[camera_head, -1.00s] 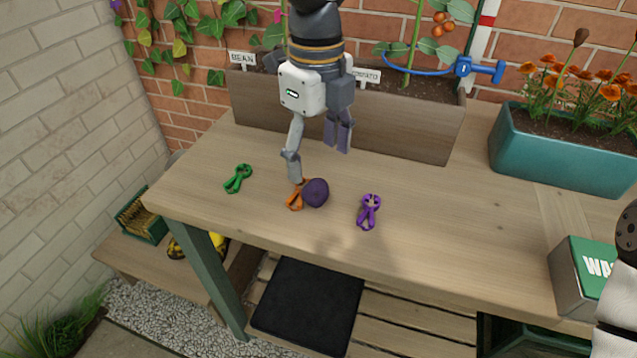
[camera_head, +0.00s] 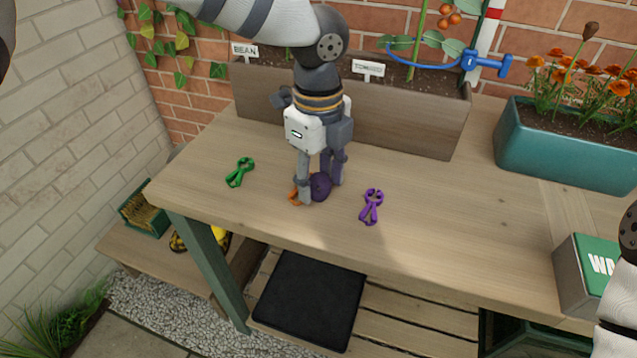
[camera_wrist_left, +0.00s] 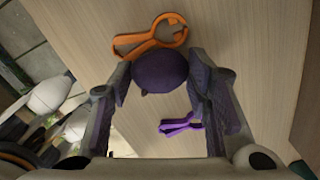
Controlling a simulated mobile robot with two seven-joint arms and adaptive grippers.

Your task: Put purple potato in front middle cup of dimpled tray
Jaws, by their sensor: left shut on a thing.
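The purple potato (camera_head: 320,187) is on the wooden table, beside an orange clip (camera_head: 295,196). My left gripper (camera_head: 321,180) reaches down from above and is shut on the potato, with one finger on each side of it. In the left wrist view the potato (camera_wrist_left: 160,71) sits between the two fingertips, close to the orange clip (camera_wrist_left: 150,40). I do not see the dimpled tray in either view. My right gripper is out of view; only part of my right arm shows at the right edge.
A green clip (camera_head: 239,172) lies to the left and a purple clip (camera_head: 371,206) to the right. A wooden planter (camera_head: 400,122) stands behind the gripper. A teal planter (camera_head: 565,158) and a metal box with a green top (camera_head: 580,285) stand to the right. The table's middle right is clear.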

